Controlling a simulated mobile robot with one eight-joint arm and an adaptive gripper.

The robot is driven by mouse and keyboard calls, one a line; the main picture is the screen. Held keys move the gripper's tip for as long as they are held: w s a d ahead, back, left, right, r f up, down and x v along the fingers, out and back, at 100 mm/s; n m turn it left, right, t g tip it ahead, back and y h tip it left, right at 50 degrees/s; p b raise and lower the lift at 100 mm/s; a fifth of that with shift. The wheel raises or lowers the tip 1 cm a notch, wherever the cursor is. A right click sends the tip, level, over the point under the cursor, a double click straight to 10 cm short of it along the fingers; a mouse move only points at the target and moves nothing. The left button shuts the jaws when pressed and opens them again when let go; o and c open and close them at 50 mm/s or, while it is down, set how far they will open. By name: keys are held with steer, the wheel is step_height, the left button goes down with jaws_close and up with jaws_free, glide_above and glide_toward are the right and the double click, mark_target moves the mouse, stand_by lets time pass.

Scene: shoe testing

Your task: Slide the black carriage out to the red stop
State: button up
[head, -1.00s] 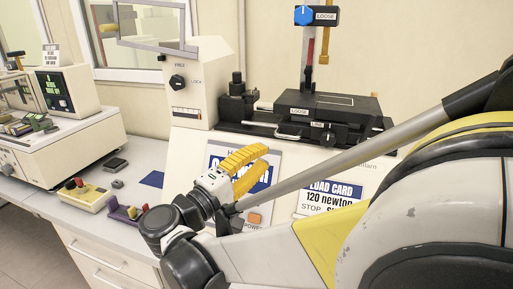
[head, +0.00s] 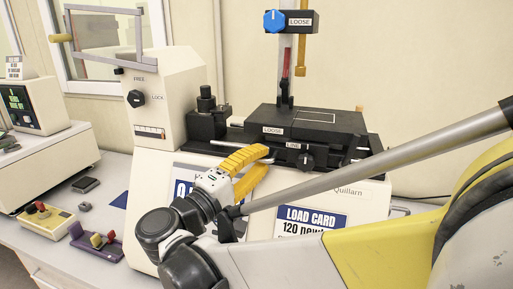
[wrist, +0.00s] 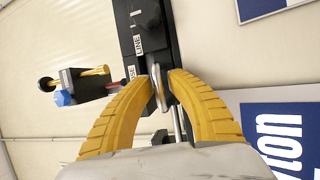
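The black carriage (head: 335,122), marked LOOSE, sits on the black bed of the cream machine. My gripper (head: 268,160), with yellow ribbed fingers, is at the carriage's front left in the head view. In the wrist view my gripper (wrist: 168,72) is open, its fingertips apart. A silver handle (wrist: 158,92) shows in the gap between the fingers; I cannot tell whether they touch it. The fingers partly cover this area in the head view. I cannot make out a red stop on the bed; a red piece (head: 286,64) shows on the upright column.
A black knob (head: 306,161) beside the LINE label is right of my fingers. A blue knob (head: 274,21) is on the column above. A crank (head: 98,26) and FREE/LOCK dial (head: 136,98) stand left. The load card (head: 310,220) is below.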

steer(key=shift+s+a, duration=0.15)
jaws_close()
steer(key=shift+a+r, duration=0.1)
steer(key=shift+a, duration=0.05)
jaws_free()
